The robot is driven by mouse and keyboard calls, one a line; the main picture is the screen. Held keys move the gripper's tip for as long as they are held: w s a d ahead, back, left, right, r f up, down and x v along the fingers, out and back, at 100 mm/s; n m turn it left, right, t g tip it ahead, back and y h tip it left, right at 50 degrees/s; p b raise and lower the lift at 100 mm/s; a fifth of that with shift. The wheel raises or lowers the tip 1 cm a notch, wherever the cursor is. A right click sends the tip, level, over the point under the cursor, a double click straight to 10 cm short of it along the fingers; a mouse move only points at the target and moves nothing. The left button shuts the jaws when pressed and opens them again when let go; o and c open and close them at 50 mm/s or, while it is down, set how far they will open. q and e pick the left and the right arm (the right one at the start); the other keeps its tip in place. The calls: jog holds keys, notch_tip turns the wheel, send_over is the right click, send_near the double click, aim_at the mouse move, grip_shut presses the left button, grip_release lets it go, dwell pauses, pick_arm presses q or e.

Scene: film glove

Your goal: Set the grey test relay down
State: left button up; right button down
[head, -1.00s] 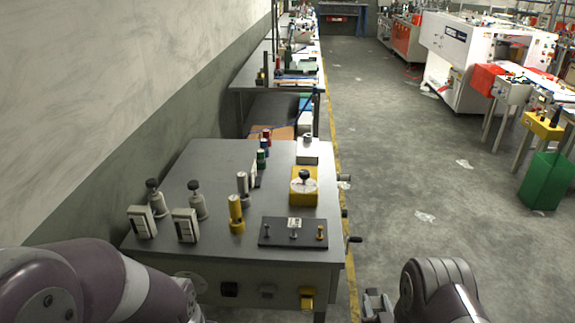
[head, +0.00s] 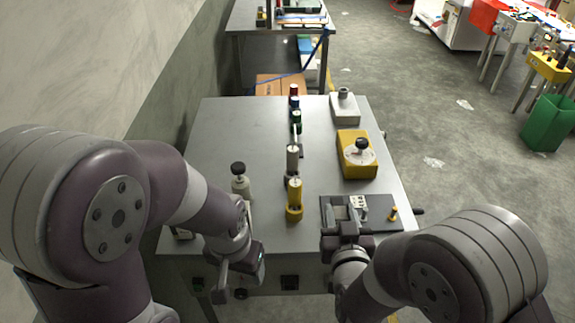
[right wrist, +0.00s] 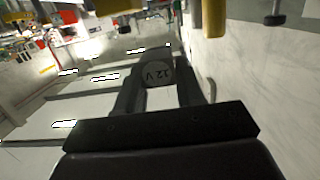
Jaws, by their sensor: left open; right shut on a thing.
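In the right wrist view a grey piece marked "12 V", the test relay (right wrist: 158,72), sits between the two fingers of my right gripper (right wrist: 158,88). In the head view my right gripper (head: 345,220) is at the front edge of the dark board (head: 382,222) on the bench; I cannot make out the relay clearly there. It is not clear whether the relay touches anything. My left gripper (head: 242,268) hangs at the bench's front edge, apart from the things on top, and its fingers are partly hidden.
The dark board bears a small white-labelled piece (head: 358,202) and a brass pin (head: 393,213). The bench's left rear is clear.

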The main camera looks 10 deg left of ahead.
send_over(290, 247)
notch_tip(290, 247, down, 6)
jog(key=shift+d+f, duration=0.1)
notch_tip(290, 247, down, 4)
jog(key=shift+r+p, duration=0.2)
jog(key=shift+p, duration=0.1)
jog(key=shift+f, duration=0.4)
jog(key=shift+f, duration=0.2)
jog(key=c, duration=0.7)
grip_release()
jog(key=shift+r, duration=0.1)
jog(key=shift+r, duration=0.1)
